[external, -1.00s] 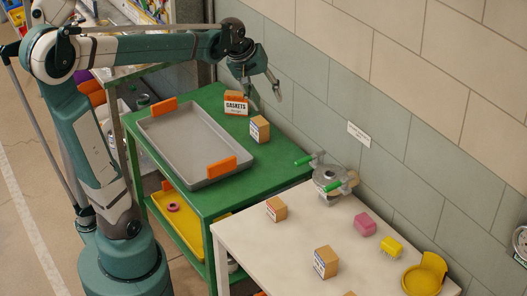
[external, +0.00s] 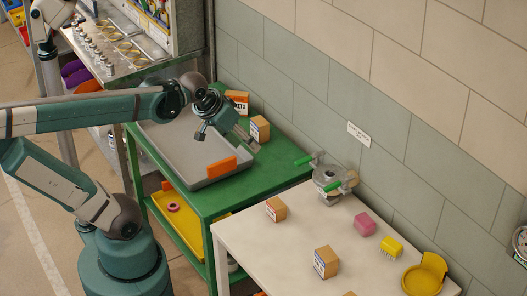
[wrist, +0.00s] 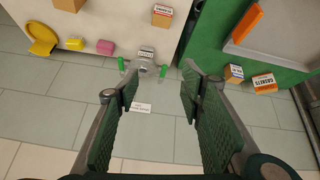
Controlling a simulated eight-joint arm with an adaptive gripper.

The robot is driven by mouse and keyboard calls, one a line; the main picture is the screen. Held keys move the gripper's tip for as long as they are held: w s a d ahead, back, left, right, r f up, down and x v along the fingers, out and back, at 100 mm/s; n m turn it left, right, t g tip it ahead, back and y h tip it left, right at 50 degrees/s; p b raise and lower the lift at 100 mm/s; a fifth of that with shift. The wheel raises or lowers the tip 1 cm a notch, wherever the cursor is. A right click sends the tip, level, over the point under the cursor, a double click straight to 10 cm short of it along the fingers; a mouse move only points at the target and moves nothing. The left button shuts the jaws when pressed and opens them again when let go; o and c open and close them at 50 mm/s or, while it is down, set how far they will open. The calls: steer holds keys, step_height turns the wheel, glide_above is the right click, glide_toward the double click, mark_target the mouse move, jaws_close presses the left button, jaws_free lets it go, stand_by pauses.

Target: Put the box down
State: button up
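My gripper (external: 228,139) is open and empty above the right side of the grey tray; its spread fingers also show in the wrist view (wrist: 160,85), with nothing between them. The task does not say which box. An orange-and-white gaskets box (external: 238,98) stands at the back of the green cart, partly hidden behind my gripper; it shows in the wrist view (wrist: 264,83). A small brown box (external: 260,128) stands to its right on the cart, also seen in the wrist view (wrist: 233,73). Brown boxes stand on the white table, one near its left edge (external: 276,209), another nearer the front (external: 325,262).
The grey tray (external: 190,178) with orange handles looks empty where visible. A metal valve with green handles (external: 330,178) is at the wall. Pink (external: 365,224) and yellow (external: 391,247) blocks and a yellow round holder (external: 424,276) are on the white table (external: 300,240).

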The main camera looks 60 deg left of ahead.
steer(key=shift+m+t, duration=0.3)
steer(key=shift+m, duration=0.6)
steer(key=shift+s+d+f, duration=0.3)
steer(key=shift+s+f, duration=0.05)
steer(key=shift+s, duration=0.2)
steer(key=shift+s+d+f, duration=0.25)
steer(key=shift+s+f, duration=0.05)
steer(key=shift+s, duration=0.25)
steer(key=shift+s+d+f, duration=0.3)
steer(key=shift+s+f, duration=0.05)
steer(key=shift+s, duration=0.2)
steer(key=shift+o, duration=1)
steer(key=w+a+f+m+g+h, duration=0.1)
steer(key=w+f+m+g, duration=0.1)
steer(key=w+f+m, duration=0.3)
steer(key=w+a+f+m+g+h, duration=0.1)
steer(key=w+f+m, duration=0.4)
steer(key=f, duration=0.5)
steer(key=w+a+f+m+g+h, duration=0.2)
steer(key=w+f+m+g, duration=0.2)
steer(key=f+m, duration=0.3)
steer(key=shift+w+f+m+h+b, duration=0.3)
steer(key=shift+w+m+b, duration=0.1)
steer(key=shift+m, duration=0.1)
steer(key=shift+f, duration=0.3)
